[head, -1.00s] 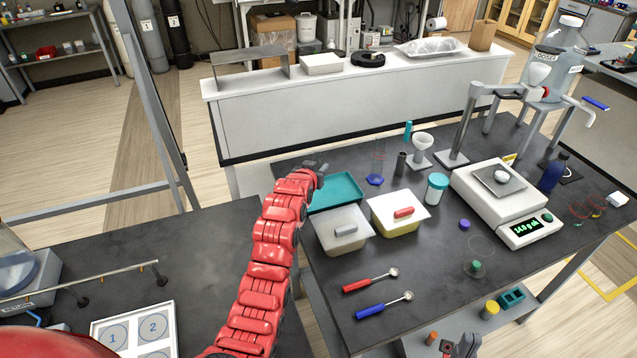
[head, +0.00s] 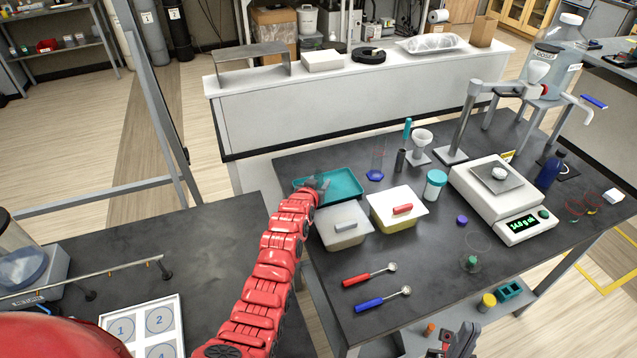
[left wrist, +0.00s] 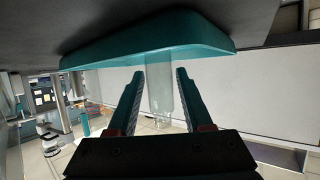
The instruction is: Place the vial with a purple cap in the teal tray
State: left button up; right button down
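The teal tray (head: 346,182) lies on the dark table at its far left, and its rim shows in the left wrist view (left wrist: 150,50). My left gripper (head: 320,184) is at the tray's left part, and its fingers stand apart in the left wrist view (left wrist: 160,75). A clear cylinder (left wrist: 161,90) shows between and beyond them; I see no grip on it. A small purple cap (head: 462,220) is on the table, right of the tubs; I cannot make out a vial body under it. My right gripper (head: 457,338) is at the bottom edge, its fingers apart.
Two lidded tubs, one grey (head: 343,227) and one yellow (head: 398,208), stand close in front of the tray. A clear cylinder with a blue base (head: 376,175) stands right of it. A balance (head: 505,200), a teal-lidded jar (head: 435,185) and two scoops (head: 370,275) are further right or nearer.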

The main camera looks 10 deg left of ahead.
pick_arm(q)
jog(key=shift+o, duration=0.8)
jog(key=shift+r, duration=0.25)
jog(key=shift+s+f, duration=0.1)
jog(key=shift+s, duration=0.35)
jog(key=b+v, duration=0.3)
jog(key=v, duration=0.6)
jog(key=shift+s+r, duration=0.2)
jog(key=shift+s, duration=0.1)
jog(key=shift+s+a+r, duration=0.1)
jog(key=shift+s+r, duration=0.3)
jog(key=shift+s, duration=0.2)
